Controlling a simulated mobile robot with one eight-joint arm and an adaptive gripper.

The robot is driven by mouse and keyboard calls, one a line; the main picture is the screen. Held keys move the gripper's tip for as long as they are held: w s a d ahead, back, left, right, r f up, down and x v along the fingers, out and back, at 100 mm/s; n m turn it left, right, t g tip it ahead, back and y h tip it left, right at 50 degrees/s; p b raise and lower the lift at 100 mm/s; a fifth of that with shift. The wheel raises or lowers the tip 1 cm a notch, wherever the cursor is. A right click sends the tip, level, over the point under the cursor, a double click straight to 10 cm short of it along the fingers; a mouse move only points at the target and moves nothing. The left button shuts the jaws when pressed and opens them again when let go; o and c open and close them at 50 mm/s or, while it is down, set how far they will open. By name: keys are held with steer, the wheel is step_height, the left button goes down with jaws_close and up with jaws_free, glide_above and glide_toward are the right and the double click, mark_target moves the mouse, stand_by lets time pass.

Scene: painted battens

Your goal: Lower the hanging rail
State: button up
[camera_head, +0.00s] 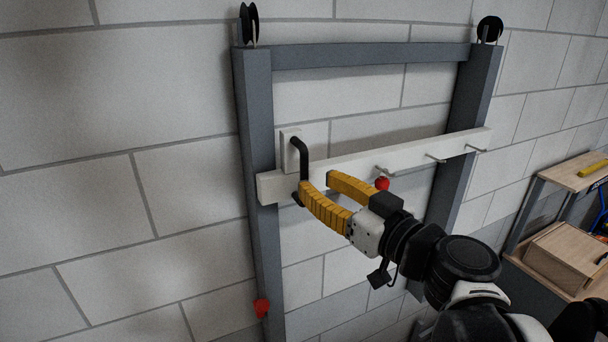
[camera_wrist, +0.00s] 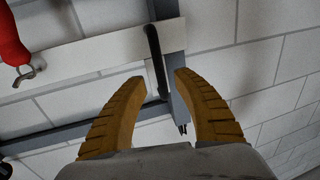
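The hanging rail (camera_head: 345,163) is a white batten with several metal pegs, lying across two grey posts and sloping up to the right in the head view. A black bar handle (camera_head: 304,155) stands out from a white block (camera_head: 288,150) at its left end. My gripper (camera_head: 316,180) has its yellow fingers spread at the handle, one fingertip overlapping its lower part. In the wrist view the rail (camera_wrist: 100,52) crosses the top and the handle (camera_wrist: 154,50) runs down between the open fingertips (camera_wrist: 162,76), with gaps showing. Depth around the handle is hard to tell.
The grey frame has a left post (camera_head: 255,120), a right post (camera_head: 470,95) and a top beam (camera_head: 370,54), with black pulleys above. A red object (camera_head: 382,184) shows by the rail; another red piece (camera_head: 262,307) is low on the left post. A wooden shelf (camera_head: 570,172) stands right.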

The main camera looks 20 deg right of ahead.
mark_target(307, 177)
steer(key=w, duration=0.2)
steer(key=w+a, duration=0.1)
steer(key=w, duration=0.2)
steer(key=shift+s, duration=0.1)
jaws_close()
